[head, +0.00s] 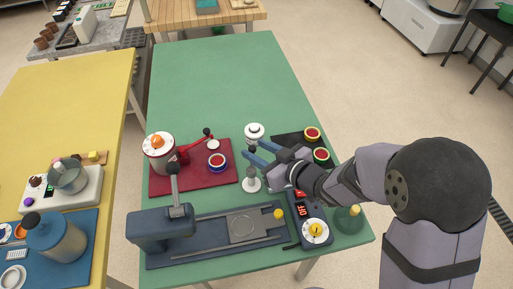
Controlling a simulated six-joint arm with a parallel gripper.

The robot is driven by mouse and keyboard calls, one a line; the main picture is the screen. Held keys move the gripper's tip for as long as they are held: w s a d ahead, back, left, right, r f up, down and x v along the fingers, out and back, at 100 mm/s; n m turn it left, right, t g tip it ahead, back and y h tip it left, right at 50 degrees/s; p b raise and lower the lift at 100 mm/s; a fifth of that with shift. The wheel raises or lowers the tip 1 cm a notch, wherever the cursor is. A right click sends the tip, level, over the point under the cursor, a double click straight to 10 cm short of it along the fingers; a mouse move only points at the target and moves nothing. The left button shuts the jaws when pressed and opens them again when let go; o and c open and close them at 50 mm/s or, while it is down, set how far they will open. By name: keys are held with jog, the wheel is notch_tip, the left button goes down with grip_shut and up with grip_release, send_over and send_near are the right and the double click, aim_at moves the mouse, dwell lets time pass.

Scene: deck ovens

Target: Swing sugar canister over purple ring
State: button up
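My gripper (252,150) reaches in from the right over the green table, its two blue fingers pointing left and apart. The dark knob of an upright lever on a white round base (251,184) shows at or between the fingertips; I cannot tell whether they touch it. A white round canister (254,133) with a dark top spot stands just behind the fingers; no label shows that it is the sugar canister. A red-topped button with a blue-purple ring (217,164) sits on the red mat, left of my gripper and apart from it.
The red mat (200,185) also bears a machine with an orange knob (157,142) and a red handle. A grey press (160,229) and slide lie in front. A box with a yellow dial (315,231) stands at right. The green table's back half (220,80) is clear.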

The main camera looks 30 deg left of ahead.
jog(key=shift+w+a+f, duration=0.1)
jog(key=shift+a+f, duration=0.1)
jog(key=shift+a, duration=0.2)
grip_shut()
